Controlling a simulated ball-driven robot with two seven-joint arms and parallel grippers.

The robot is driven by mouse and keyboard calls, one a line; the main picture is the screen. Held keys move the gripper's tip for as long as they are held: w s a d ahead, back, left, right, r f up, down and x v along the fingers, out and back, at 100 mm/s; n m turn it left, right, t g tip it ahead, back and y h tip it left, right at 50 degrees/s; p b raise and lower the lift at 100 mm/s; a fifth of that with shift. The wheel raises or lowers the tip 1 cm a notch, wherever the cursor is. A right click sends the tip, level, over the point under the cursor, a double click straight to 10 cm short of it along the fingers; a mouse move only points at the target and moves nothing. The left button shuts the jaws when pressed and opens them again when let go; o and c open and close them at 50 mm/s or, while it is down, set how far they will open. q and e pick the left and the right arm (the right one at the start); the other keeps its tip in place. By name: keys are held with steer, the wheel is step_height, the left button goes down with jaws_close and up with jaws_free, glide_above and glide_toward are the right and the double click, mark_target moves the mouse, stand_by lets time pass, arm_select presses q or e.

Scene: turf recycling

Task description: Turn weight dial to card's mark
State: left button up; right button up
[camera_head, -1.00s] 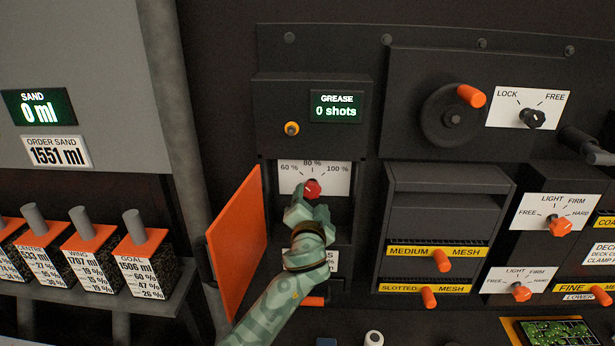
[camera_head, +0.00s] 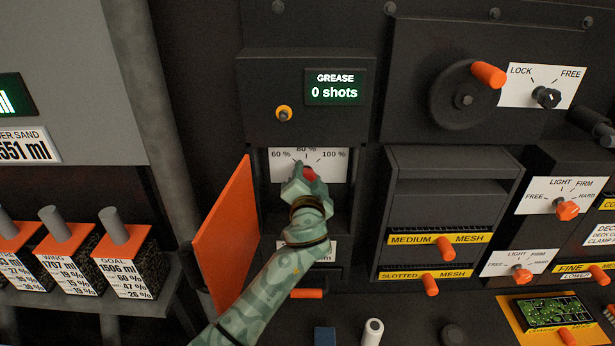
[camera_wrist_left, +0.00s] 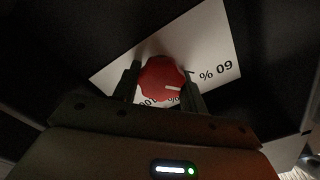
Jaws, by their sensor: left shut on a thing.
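The red weight dial (camera_head: 309,174) sits in front of a white scale plate (camera_head: 337,168) marked 60 %, 80 % and 100 %. My left gripper (camera_head: 300,182) is shut on the dial and covers most of it in the head view. In the left wrist view the red dial (camera_wrist_left: 162,79) is between the two dark fingers. Its white pointer line points to the right and slightly down; the exact mark it meets is hidden by the finger. A white card (camera_head: 322,251) below is mostly hidden behind my left arm, so its text cannot be read. My right gripper is out of view.
An orange door (camera_head: 226,238) stands open left of my forearm. A grease display (camera_head: 335,87) reads 0 shots above the dial. Mesh drawers with orange handles (camera_head: 445,249) are to the right, and orange-topped boxes (camera_head: 122,258) stand on the left.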

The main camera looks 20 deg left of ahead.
arm_select(q)
steer(key=shift+m, duration=0.3)
steer(key=shift+f+m+p, duration=0.1)
steer(key=shift+m+p, duration=0.2)
steer(key=shift+m, duration=0.7)
steer(key=m+p, duration=0.1)
steer(key=m, duration=0.3)
steer(key=shift+f+m+p, duration=0.15)
steer(key=shift+m+p, duration=0.2)
steer(key=shift+m, duration=0.75)
steer(key=o, duration=1)
steer(key=shift+c, duration=0.2)
